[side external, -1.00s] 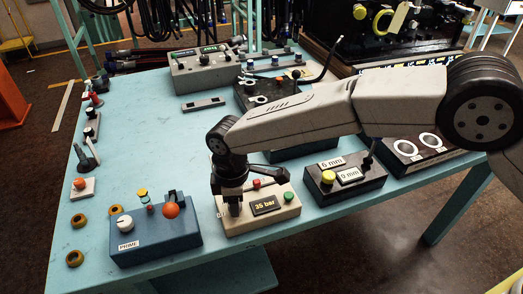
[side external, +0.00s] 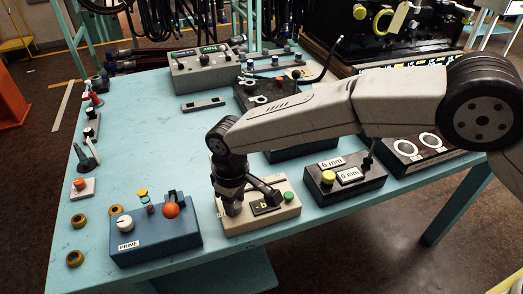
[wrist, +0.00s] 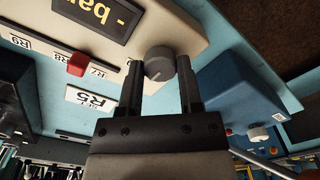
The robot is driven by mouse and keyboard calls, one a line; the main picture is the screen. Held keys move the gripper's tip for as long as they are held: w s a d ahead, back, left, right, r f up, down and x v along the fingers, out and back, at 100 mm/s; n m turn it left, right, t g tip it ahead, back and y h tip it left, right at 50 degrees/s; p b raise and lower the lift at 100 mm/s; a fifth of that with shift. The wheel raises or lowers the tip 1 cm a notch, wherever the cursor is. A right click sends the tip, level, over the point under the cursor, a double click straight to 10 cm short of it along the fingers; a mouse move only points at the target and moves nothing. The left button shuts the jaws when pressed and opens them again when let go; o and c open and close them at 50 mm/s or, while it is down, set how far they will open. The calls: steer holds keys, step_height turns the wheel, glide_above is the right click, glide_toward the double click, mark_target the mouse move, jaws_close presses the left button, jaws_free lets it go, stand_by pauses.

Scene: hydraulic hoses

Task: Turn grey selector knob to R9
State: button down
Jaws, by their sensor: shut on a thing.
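The grey selector knob (wrist: 159,63) is on the cream box (wrist: 202,24) in the wrist view, with a pale pointer line on its face. My gripper (wrist: 160,82) has one finger on each side of the knob and is shut on it. In the side view my gripper (side external: 233,207) reaches down over the left end of the cream box (side external: 262,226) and hides the knob. Labels R7 (wrist: 97,72), R8 (wrist: 60,54) and R9 (wrist: 20,42) show in the wrist view. A larger R5 plate (wrist: 90,100) lies near them.
A display (wrist: 98,15) reading "- bar" shows upside down on the cream box. A red block (wrist: 77,64) is beside the R7 label. A green button (side external: 289,196) is at the box's right end. The blue PRIME box (side external: 150,240) stands close on the left, the black box (side external: 345,185) on the right.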

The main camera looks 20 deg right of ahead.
mark_target(236, 203)
steer(key=m, duration=0.5)
steer(key=shift+m, duration=0.3)
stand_by(0.4)
steer(key=shift+c, duration=1.3)
jaws_free()
steer(key=shift+r, duration=3.95)
steer(key=shift+d, duration=0.1)
